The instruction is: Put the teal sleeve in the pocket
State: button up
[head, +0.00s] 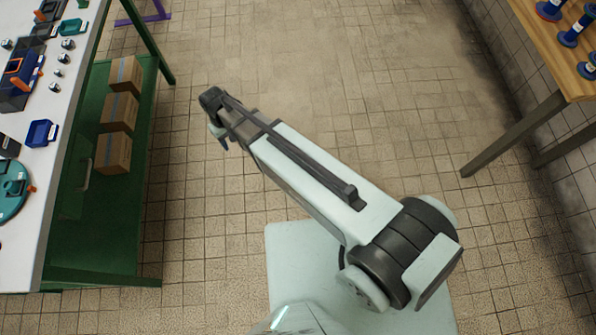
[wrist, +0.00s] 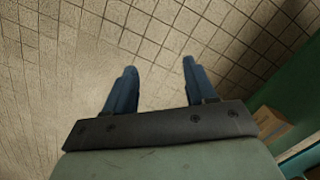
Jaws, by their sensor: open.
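I cannot pick out the teal sleeve or the pocket for certain in either view. A teal round fixture (head: 12,188) with dark spots sits at the left edge of the head view, cut off by the frame. My gripper (wrist: 160,68) is open and empty in the wrist view, its two blue fingers apart above bare floor tiles. In the head view my gripper (head: 220,140) is small and partly hidden by my wrist, over the floor to the right of the white workbench (head: 70,110).
A wooden table (head: 560,50) with blue spools is at upper right.

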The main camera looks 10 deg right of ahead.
jog(key=s+d+f+m+g, duration=0.1)
jog(key=s+d+f, duration=0.3)
jog(key=d, duration=0.4)
jog(key=s+d+f+m+g, duration=0.1)
jog(key=s+d+f+m, duration=0.15)
jog(key=d, duration=0.45)
jog(key=s+d+f+g, duration=0.1)
jog(key=s+d+f, duration=0.3)
jog(key=d, duration=0.4)
jog(key=s+d+f+m+g, duration=0.1)
jog(key=s+d+m, duration=0.1)
jog(key=s+d, duration=0.3)
jog(key=s+d+f+m+g, duration=0.1)
jog(key=s+d+f, duration=0.1)
jog(key=s+d, duration=0.4)
jog(key=s, duration=0.5)
jog(key=shift+s+f+m+g+y, duration=0.15)
jog(key=shift+f+m+g+y, duration=0.15)
jog(key=shift+m+g, duration=0.1)
